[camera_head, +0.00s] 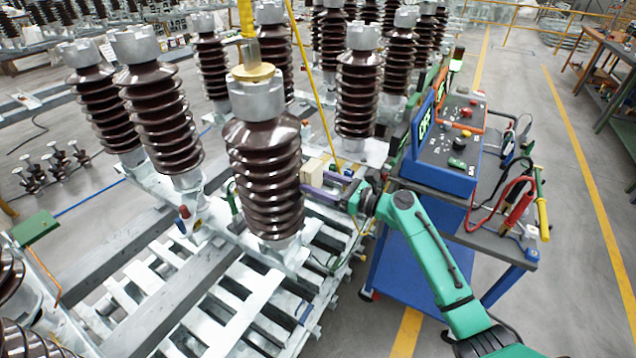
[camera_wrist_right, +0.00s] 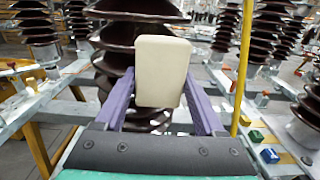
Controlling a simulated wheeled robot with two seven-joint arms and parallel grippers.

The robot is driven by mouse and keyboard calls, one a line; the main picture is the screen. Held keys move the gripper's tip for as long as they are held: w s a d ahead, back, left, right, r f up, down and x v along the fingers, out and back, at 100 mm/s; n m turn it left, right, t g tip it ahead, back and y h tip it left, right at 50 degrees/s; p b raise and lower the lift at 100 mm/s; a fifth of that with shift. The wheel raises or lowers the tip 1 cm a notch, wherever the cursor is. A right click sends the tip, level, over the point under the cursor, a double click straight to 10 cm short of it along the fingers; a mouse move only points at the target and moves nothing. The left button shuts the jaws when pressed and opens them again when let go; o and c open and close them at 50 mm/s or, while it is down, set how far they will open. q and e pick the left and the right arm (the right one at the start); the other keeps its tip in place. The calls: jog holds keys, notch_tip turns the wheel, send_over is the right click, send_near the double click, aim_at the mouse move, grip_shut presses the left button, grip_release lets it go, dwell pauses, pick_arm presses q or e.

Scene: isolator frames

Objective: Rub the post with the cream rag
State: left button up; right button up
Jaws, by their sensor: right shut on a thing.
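The post is a dark brown ribbed insulator (camera_head: 265,170) with a grey metal cap, standing upright on a pale slatted frame in the middle of the head view. It also shows behind the rag in the right wrist view (camera_wrist_right: 120,42). My right gripper (camera_head: 322,184) is shut on the cream rag (camera_head: 313,171), which looks like a pale block. The rag is at the post's right side, at mid-height; I cannot tell whether it touches the ribs. In the right wrist view the rag (camera_wrist_right: 162,72) sits upright between two purple fingers. My left gripper is not in view.
A blue cart (camera_head: 440,160) with a control box stands right of the post, close to my right arm. Several similar insulators (camera_head: 160,100) stand left and behind. A yellow pole (camera_wrist_right: 243,65) rises right of the rag. Open floor lies at the far right.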

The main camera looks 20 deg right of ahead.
aim_at(298, 178)
jog(key=s+a+p, duration=0.3)
jog(key=shift+r+p, duration=0.15)
jog(key=shift+p, duration=0.15)
jog(key=shift+s+a+p, duration=0.9)
jog(key=shift+s+p, duration=0.05)
jog(key=shift+p, duration=0.15)
jog(key=shift+s+a, duration=0.35)
jog(key=shift+a, duration=0.1)
jog(key=shift+r, duration=1.05)
jog(key=shift+w+d, duration=0.35)
jog(key=shift+d, duration=0.1)
jog(key=shift+w+d+b, duration=0.65)
jog(key=shift+w+d, duration=0.4)
jog(key=shift+d, duration=0.1)
jog(key=shift+w+d+b, duration=0.9)
jog(key=shift+w+d, duration=0.45)
jog(key=shift+w, duration=0.1)
jog(key=shift+s, duration=0.15)
jog(key=p+v, duration=0.1)
jog(key=v, duration=0.4)
jog(key=shift+s+d, duration=0.3)
jog(key=shift+s, duration=0.1)
